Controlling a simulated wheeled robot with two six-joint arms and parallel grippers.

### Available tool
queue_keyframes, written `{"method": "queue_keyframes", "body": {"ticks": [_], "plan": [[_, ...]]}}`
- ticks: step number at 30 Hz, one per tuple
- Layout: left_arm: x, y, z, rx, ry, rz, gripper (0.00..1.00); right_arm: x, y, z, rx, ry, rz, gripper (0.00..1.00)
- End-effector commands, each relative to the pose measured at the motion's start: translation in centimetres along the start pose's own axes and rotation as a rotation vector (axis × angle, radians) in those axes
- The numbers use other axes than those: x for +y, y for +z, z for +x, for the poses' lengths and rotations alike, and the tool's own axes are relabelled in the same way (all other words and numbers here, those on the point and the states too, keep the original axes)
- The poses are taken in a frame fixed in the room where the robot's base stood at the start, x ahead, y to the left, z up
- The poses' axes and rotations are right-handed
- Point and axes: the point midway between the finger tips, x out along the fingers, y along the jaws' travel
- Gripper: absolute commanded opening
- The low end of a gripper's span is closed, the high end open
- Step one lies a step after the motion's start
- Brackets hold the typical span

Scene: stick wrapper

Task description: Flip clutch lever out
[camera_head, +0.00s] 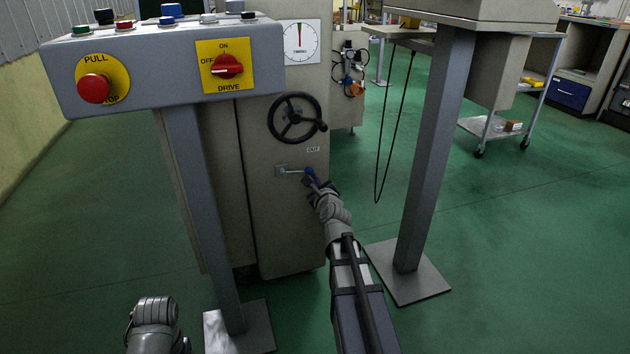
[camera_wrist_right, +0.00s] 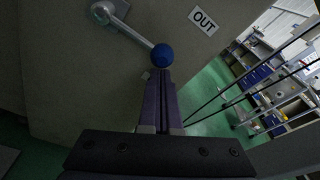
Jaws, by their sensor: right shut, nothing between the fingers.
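The clutch lever (camera_head: 291,171) is a short metal arm with a blue ball knob, on the beige machine cabinet under the OUT label (camera_head: 313,149). It points right, toward the label's side. In the right wrist view the lever (camera_wrist_right: 130,30) ends in the blue knob (camera_wrist_right: 162,55), with the OUT label (camera_wrist_right: 203,21) to its upper right. My right gripper (camera_head: 311,180) is shut and empty, its fingertips (camera_wrist_right: 160,73) right at the knob. I cannot tell whether they touch it. Part of my left arm shows at the lower left, but its gripper is out of view.
A black handwheel (camera_head: 297,118) and a timing dial (camera_head: 299,41) sit above the lever. A control box (camera_head: 170,70) on a grey post (camera_head: 207,220) stands to the left, and another grey post (camera_head: 433,150) to the right. Green floor (camera_head: 520,230) is open at right.

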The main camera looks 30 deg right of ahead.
Motion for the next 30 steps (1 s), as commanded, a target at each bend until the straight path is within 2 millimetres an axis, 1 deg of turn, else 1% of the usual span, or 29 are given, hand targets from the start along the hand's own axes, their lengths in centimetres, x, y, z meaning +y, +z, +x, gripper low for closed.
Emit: {"method": "queue_keyframes", "body": {"ticks": [13,30], "plan": [[-0.01,0.01,-0.12,0.0,0.0,0.0,0.73,-0.06,0.11,-0.04,0.0,-0.001,-0.005,0.0],[-0.08,0.06,-0.88,-0.001,0.0,0.0,0.73,-0.66,0.91,-0.18,0.0,-0.02,-0.113,0.0]]}}
